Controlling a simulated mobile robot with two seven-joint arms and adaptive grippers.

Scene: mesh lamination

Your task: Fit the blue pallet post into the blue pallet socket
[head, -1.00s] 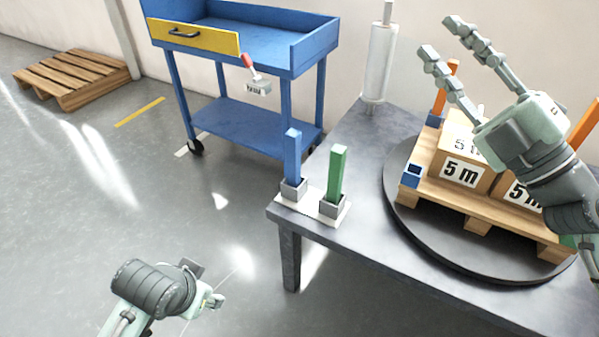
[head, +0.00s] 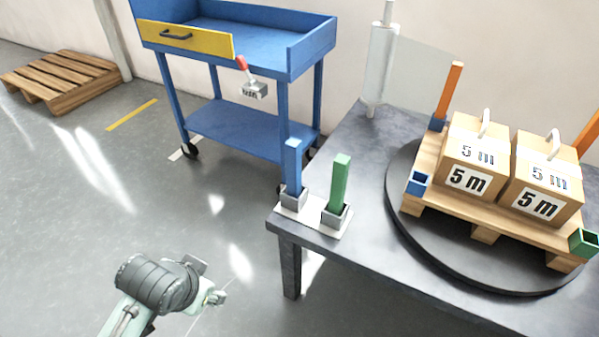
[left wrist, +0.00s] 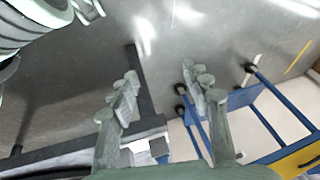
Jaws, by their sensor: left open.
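The blue post (head: 292,165) stands upright in a grey holder (head: 293,199) at the table's near-left corner. The blue socket (head: 417,184) is at the near-left corner of the wooden pallet (head: 455,205) and looks empty. My left gripper (head: 208,284) is low over the floor, left of the table and apart from the post. In the left wrist view its two fingers (left wrist: 165,95) are spread with nothing between them. I cannot make out the blue post in that view. My right gripper is out of view.
A green post (head: 339,182) stands beside the blue one on the same pale plate (head: 315,219). The pallet, on a dark turntable (head: 400,215), carries two boxes (head: 475,160) and an orange post (head: 449,92). A blue cart (head: 240,125) stands behind.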

